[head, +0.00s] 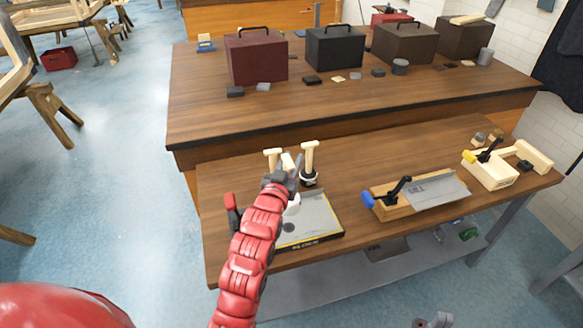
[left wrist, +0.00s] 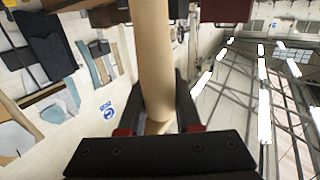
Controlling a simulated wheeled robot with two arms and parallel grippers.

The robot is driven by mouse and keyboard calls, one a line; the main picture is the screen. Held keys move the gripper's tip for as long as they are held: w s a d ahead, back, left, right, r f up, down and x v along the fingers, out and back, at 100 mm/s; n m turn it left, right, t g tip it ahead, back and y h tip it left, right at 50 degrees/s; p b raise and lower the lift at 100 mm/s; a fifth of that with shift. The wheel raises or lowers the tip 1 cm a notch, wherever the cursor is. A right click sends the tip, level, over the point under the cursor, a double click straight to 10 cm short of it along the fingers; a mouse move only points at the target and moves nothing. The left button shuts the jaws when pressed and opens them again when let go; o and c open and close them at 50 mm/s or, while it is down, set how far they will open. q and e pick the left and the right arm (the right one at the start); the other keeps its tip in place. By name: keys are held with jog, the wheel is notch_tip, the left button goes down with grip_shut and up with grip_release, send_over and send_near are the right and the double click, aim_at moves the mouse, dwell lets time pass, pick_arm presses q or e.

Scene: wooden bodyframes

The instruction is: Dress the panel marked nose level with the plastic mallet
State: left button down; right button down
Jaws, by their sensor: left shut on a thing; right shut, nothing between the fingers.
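My left gripper (head: 287,178) is shut on a pale wooden handle (head: 288,161), which also runs between the fingers in the left wrist view (left wrist: 151,60). A white piece (head: 293,204) just below the gripper looks like the plastic mallet's head, mostly hidden by the arm. It is over a flat grey panel (head: 318,217) with a dark front edge bearing small lettering I cannot read. I cannot tell whether the white piece touches the panel. Two more pale-handled tools (head: 309,155) (head: 271,155) stand upright behind. My right gripper (head: 435,321) barely shows at the bottom edge, shut and empty.
To the right, a wooden block with a blue-ended black clamp holds a grey sheet (head: 437,190). Beyond it is a pale wooden fixture (head: 490,171) with a yellow-ended clamp. Several toolboxes (head: 256,57) stand on the rear bench. A red-handled item (head: 231,205) is left of the panel.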

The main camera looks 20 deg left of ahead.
pick_arm(q)
jog(key=s+d+r, duration=0.2)
jog(key=s, duration=0.6)
jog(key=shift+s+d, duration=0.25)
jog(key=shift+s, duration=0.1)
jog(key=shift+f, duration=0.1)
